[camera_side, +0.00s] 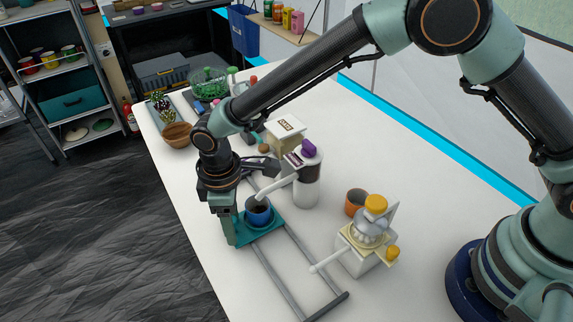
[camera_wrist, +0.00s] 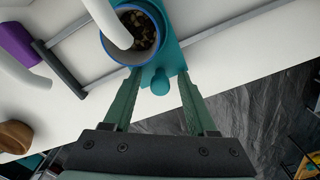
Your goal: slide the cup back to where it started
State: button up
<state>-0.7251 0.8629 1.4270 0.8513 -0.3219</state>
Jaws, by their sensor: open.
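The blue cup (camera_side: 258,213) stands upright on a teal sliding plate (camera_side: 268,231), at the far-left part of a pair of grey rails (camera_side: 290,249). Dark contents show inside the cup in the wrist view (camera_wrist: 141,40), and a white spout (camera_wrist: 108,20) reaches over it. The plate has a teal knob (camera_wrist: 160,82) on its near edge. My gripper (camera_side: 230,240) is at the plate's left edge. In the wrist view my gripper (camera_wrist: 158,78) is open, with the knob between its fingertips; gaps seem to show on both sides. The cup lies just beyond the fingertips.
The white dispenser with a purple top (camera_side: 307,175) stands behind the cup. A machine with yellow knobs (camera_side: 367,240) and an orange-brown cup (camera_side: 356,202) stand right of the rails. The plate's path along the rails toward the front looks clear. The table's left edge is close to my gripper.

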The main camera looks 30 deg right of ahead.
grip_shut()
jog(key=shift+s, duration=4.25)
grip_release()
jog(key=shift+r, duration=0.1)
notch_tip(320, 180, up, 7)
